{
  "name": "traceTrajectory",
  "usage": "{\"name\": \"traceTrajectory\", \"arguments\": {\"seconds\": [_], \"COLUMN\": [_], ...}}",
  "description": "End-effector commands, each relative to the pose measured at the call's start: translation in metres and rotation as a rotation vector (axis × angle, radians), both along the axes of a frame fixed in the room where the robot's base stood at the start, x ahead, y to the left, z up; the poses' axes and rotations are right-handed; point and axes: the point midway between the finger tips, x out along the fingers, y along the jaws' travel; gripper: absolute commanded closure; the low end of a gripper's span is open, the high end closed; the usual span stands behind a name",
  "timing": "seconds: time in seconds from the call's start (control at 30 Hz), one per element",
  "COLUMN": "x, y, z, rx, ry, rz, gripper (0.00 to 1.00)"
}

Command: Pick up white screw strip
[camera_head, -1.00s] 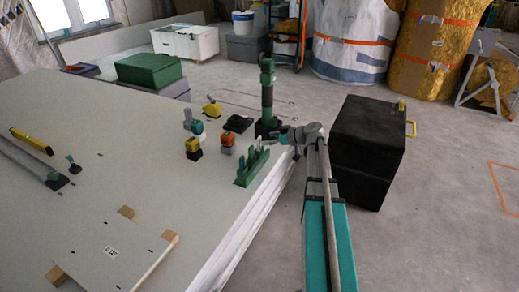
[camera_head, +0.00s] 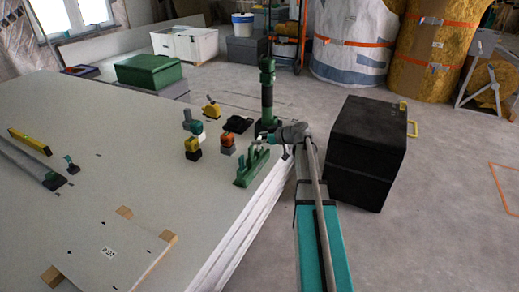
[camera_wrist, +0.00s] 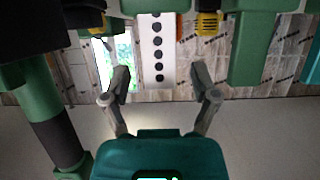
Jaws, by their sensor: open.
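The white screw strip (camera_wrist: 155,50) shows in the wrist view as a pale upright strip with a row of dark round dots. It lies between the lines of my two fingers, apart from them and beyond their tips. In the head view I cannot make it out clearly. My gripper (camera_wrist: 161,80) is open and empty, with one finger on each side in the wrist view. In the head view my gripper (camera_head: 262,142) is at the table's right edge, close to the green rack (camera_head: 251,168) and in front of the green upright tool (camera_head: 267,95).
Several small tools stand left of the rack, among them an orange-and-grey one (camera_head: 227,143) and a yellow one (camera_head: 193,148). A black box (camera_head: 368,150) stands on the floor to the right. The white table (camera_head: 130,190) has clear room at its middle.

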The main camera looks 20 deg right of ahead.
Motion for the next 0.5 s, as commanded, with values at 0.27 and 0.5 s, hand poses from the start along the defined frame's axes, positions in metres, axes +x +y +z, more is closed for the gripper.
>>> {"name": "traceTrajectory", "arguments": {"seconds": [0.27,0.5], "x": [-0.0002,-0.0002], "y": [-0.0002,-0.0004], "z": [0.0,0.0001], "rx": [0.0,0.0], "ry": [0.0,0.0], "rz": [0.0,0.0], "gripper": [0.23,0.66]}}
